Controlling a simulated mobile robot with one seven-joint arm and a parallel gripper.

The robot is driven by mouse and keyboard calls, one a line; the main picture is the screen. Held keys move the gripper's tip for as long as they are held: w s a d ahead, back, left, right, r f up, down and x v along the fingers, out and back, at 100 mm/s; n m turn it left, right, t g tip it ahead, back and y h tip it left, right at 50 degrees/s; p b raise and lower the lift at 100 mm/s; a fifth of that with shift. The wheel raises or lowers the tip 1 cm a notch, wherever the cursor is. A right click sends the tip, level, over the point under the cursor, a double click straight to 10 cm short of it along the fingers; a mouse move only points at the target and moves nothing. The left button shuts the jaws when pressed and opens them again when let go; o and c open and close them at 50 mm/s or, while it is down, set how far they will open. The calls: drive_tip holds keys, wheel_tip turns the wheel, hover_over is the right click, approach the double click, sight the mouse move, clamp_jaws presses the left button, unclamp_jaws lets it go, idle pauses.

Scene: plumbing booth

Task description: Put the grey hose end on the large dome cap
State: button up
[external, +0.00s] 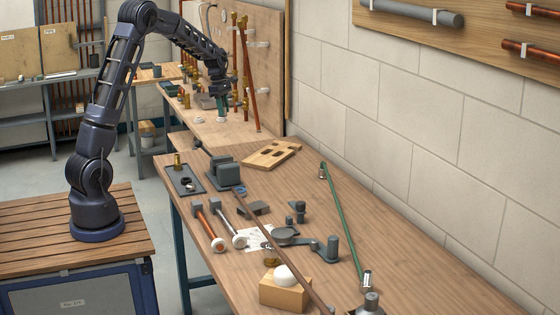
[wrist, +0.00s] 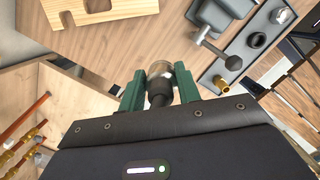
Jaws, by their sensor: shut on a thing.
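My gripper (external: 221,99) is over the far bench, beside upright copper pipes. In the wrist view its green fingers (wrist: 158,88) are shut on a short dark grey piece with a shiny metal end, which looks like the grey hose end (wrist: 158,94). The fingers hide part of it, and I cannot see a hose running from it. A white dome (external: 285,275) sits on a wooden block (external: 285,292) at the front of the near bench, far from my gripper. I cannot tell for sure whether it is the large dome cap.
The near bench holds a vise (external: 225,173), a dark fittings tray (external: 186,180), a slotted wooden board (external: 271,154), two mallets, a long green pipe (external: 341,215) and a long brown rod. The bench's right side is mostly clear. A block wall stands behind it.

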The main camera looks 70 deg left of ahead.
drive_tip(key=w+d+r+m, duration=0.15)
drive_tip(key=w+d, duration=0.35)
drive_tip(key=d, duration=0.8)
drive_tip(key=w+d+r+m, duration=0.1)
drive_tip(key=w+d+m, duration=0.25)
drive_tip(key=d, duration=1.05)
drive_tip(key=w+d+r+m, duration=0.2)
drive_tip(key=w+d, duration=0.3)
drive_tip(key=d, duration=0.8)
drive_tip(key=s+d+r+m+g, duration=0.1)
drive_tip(key=s+d+m, duration=0.1)
drive_tip(key=d, duration=1)
drive_tip(key=s+d+r+m, duration=0.1)
drive_tip(key=s+d+m, duration=0.1)
drive_tip(key=d, duration=1)
wheel_tip(320, 180, up, 4)
drive_tip(key=m+g, duration=0.1)
drive_tip(key=m, duration=0.5)
hover_over(285, 270)
drive_tip(key=f, duration=1.9)
drive_tip(key=shift+w+a+f, duration=0.2)
drive_tip(key=shift+a+f, duration=0.05)
drive_tip(key=shift+f, duration=0.1)
drive_tip(key=shift+f, duration=0.1)
